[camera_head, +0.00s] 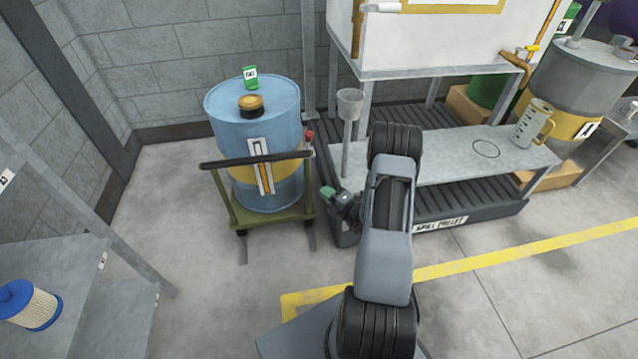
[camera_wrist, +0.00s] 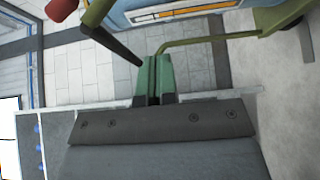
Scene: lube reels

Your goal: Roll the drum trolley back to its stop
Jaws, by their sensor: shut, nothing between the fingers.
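The drum trolley (camera_head: 278,220) has an olive-green frame and a black handle bar (camera_head: 256,160) across its near side. It stands on the floor by the grey block wall and carries an upright blue drum (camera_head: 254,108) with a yellow band. My gripper (camera_head: 328,194) has green fingertips and is beside the trolley's right side. In the wrist view my gripper (camera_wrist: 153,76) is shut and empty. The olive frame (camera_wrist: 215,38) and the dark handle bar (camera_wrist: 112,42) are close to the fingertips there; I cannot tell whether they touch. I cannot make out the stop.
A spill pallet (camera_head: 440,222) with a steel bench is right of the trolley, with a funnel stand (camera_head: 349,105) at its left end. A grey shelf (camera_head: 60,270) with a blue-capped filter (camera_head: 30,305) is at lower left. The floor in front of the trolley is clear.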

